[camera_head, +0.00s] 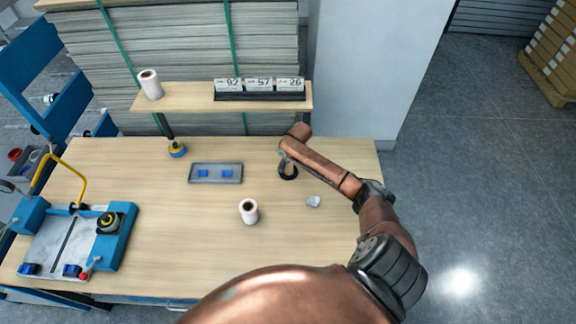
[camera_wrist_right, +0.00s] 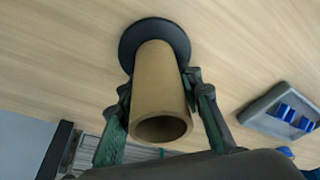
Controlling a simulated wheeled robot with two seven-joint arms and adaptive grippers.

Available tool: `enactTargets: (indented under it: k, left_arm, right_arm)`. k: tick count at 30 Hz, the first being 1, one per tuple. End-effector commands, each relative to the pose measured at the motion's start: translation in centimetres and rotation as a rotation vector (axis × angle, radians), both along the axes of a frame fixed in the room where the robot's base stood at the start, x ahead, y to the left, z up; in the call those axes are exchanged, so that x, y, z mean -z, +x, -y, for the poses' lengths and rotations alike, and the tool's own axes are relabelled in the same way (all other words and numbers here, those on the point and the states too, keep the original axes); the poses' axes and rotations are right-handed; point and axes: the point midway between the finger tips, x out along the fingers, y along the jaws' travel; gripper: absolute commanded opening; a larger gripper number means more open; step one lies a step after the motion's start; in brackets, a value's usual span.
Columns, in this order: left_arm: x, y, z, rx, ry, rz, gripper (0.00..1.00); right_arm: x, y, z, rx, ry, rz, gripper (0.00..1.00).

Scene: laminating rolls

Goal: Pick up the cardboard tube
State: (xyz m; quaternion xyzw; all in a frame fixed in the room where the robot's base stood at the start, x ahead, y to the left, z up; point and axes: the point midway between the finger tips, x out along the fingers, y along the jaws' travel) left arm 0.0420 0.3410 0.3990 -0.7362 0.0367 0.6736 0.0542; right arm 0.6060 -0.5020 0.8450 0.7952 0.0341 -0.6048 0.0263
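The cardboard tube (camera_wrist_right: 161,91) is a hollow brown cylinder in the right wrist view. It stands on a round black base (camera_wrist_right: 182,36) on the wooden table. My right gripper (camera_wrist_right: 160,85) has one finger on each side of the tube. The fingers look open, with a narrow gap on the right side; whether the left finger touches is unclear. In the head view my right gripper (camera_head: 288,168) is over the back right of the table, and I cannot make out the tube there. My left gripper is not in view.
A white roll (camera_head: 249,211) stands mid-table, near a grey tray (camera_head: 231,173) with blue pieces. A small pale object (camera_head: 313,201) lies beside my right arm. A blue fixture (camera_head: 120,245) is at left. A shelf (camera_head: 190,100) with number cards runs along the back.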

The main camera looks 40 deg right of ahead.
Motion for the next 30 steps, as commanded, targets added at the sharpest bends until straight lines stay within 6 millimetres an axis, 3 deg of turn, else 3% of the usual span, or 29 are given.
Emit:
enactTargets:
  k: [8,17,30]
  left_arm:
    - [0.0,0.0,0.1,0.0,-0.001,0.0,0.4]
    - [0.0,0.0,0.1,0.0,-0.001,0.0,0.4]
    - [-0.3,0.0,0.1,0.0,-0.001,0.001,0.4]
  right_arm:
    - [0.0,0.0,0.0,0.0,0.0,0.0,0.13]
    - [-0.6,0.1,0.0,0.0,0.0,0.002,0.13]
    - [-8.4,0.1,0.1,0.0,-0.001,0.002,0.13]
